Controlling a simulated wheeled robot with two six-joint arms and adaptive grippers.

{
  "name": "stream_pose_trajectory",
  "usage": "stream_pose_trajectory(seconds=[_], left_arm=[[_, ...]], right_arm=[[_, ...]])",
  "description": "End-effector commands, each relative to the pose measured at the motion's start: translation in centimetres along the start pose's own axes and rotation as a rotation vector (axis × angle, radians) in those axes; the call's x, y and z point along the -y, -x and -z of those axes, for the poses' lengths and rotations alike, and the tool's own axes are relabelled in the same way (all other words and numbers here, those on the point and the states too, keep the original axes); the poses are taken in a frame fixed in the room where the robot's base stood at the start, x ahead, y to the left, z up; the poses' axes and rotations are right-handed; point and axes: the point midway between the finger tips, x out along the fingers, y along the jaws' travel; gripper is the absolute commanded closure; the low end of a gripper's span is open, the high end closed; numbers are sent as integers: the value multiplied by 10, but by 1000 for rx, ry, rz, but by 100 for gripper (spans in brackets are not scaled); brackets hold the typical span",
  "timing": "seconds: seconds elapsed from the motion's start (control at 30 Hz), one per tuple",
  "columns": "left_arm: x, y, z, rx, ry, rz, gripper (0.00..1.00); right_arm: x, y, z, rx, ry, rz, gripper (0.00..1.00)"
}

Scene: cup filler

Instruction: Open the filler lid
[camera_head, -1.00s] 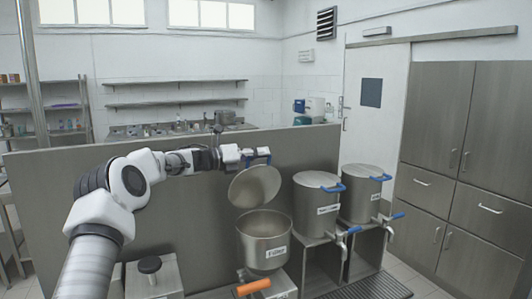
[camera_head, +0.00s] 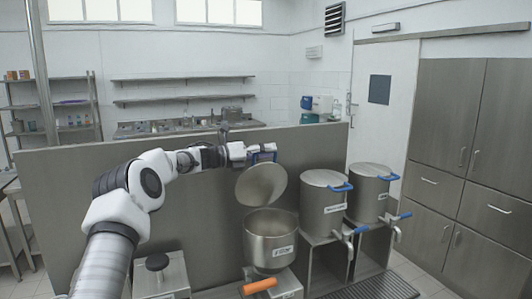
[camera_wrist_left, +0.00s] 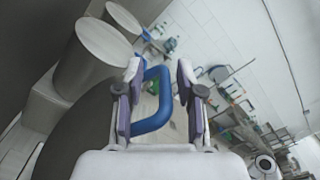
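The filler (camera_head: 270,250) is a steel pot with a white label and an orange handle (camera_head: 258,286) below it. Its round lid (camera_head: 261,186) is swung up and tilted back, so the pot's mouth is uncovered. My left gripper (camera_head: 262,153) is at the lid's blue handle, at the lid's upper edge. In the left wrist view, the blue handle (camera_wrist_left: 155,122) is between the two fingers of the gripper (camera_wrist_left: 160,78). The fingers are apart, with a visible gap between the handle and the right finger. My right gripper is not in view.
Two closed steel pots with blue lid handles and taps, one nearer (camera_head: 322,207) and one farther (camera_head: 369,194), stand right of the filler. A grey partition (camera_head: 80,195) runs behind. A black-knobbed steel unit (camera_head: 160,280) is at the left front.

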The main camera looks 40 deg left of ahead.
Motion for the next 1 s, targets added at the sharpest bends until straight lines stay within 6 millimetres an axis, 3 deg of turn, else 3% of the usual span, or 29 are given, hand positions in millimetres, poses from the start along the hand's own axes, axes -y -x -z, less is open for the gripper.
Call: stream_pose_trajectory(seconds=[0.17, 0.4, 0.6, 1.0], left_arm=[[0, 19, -2, 5, 3, 0, 63], [-1, 80, -2, 6, 4, 3, 63], [-2, 114, -1, 2, 3, 1, 63], [-2, 118, 0, -1, 2, -1, 63]], right_arm=[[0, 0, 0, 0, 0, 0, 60], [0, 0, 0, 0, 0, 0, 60], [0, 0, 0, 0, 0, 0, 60], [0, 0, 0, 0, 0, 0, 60]])
